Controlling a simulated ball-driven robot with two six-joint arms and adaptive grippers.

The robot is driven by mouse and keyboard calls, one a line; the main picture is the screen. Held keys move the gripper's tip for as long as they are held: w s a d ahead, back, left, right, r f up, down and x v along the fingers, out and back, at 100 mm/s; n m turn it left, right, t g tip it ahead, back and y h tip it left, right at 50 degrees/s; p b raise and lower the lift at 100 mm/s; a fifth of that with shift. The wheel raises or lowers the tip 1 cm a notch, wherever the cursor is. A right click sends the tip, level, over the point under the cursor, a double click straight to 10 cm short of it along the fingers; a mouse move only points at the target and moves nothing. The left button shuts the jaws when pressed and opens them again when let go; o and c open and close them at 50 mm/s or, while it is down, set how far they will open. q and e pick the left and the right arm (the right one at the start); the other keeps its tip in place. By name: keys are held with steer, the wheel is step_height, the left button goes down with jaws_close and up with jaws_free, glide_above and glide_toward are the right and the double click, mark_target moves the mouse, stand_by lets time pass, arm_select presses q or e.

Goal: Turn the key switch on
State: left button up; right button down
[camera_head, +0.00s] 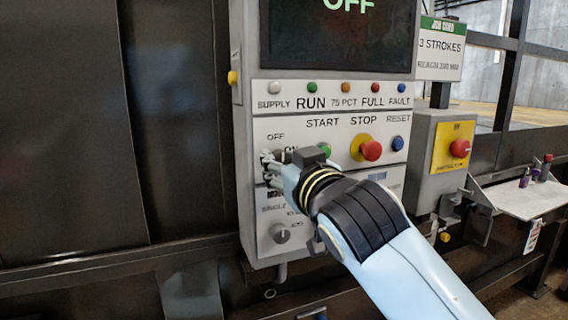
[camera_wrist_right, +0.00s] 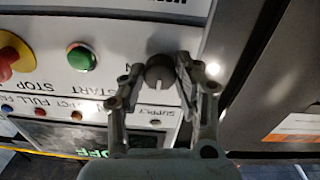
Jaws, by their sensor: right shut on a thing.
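The key switch (camera_wrist_right: 159,73) is a dark round knob on the white control panel (camera_head: 258,220). In the right wrist view it sits between the two fingers of my right gripper (camera_wrist_right: 157,78), which is shut on it. In the head view my right gripper (camera_head: 272,167) reaches the panel's left side just below the OFF and ON labels and hides the key switch. The display (camera_head: 340,35) above reads OFF. My left gripper is not in view.
A green start button (camera_head: 325,150), a red stop button (camera_head: 371,150) and a blue reset button (camera_head: 397,143) lie close to my right gripper. A selector knob (camera_head: 280,233) is below. A red emergency button (camera_head: 459,148) and a small shelf (camera_head: 520,198) stand to the right.

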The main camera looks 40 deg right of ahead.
mark_target(276, 100)
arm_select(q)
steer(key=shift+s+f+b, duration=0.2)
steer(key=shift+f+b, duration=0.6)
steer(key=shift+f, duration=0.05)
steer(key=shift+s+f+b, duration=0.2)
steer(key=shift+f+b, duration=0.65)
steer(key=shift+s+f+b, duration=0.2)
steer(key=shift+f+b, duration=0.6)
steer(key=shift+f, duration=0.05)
arm_select(e)
steer(key=shift+m, duration=5.6)
steer(key=c, duration=0.9)
jaws_free()
steer(key=shift+c, duration=0.2)
step_height(276, 100, up, 10)
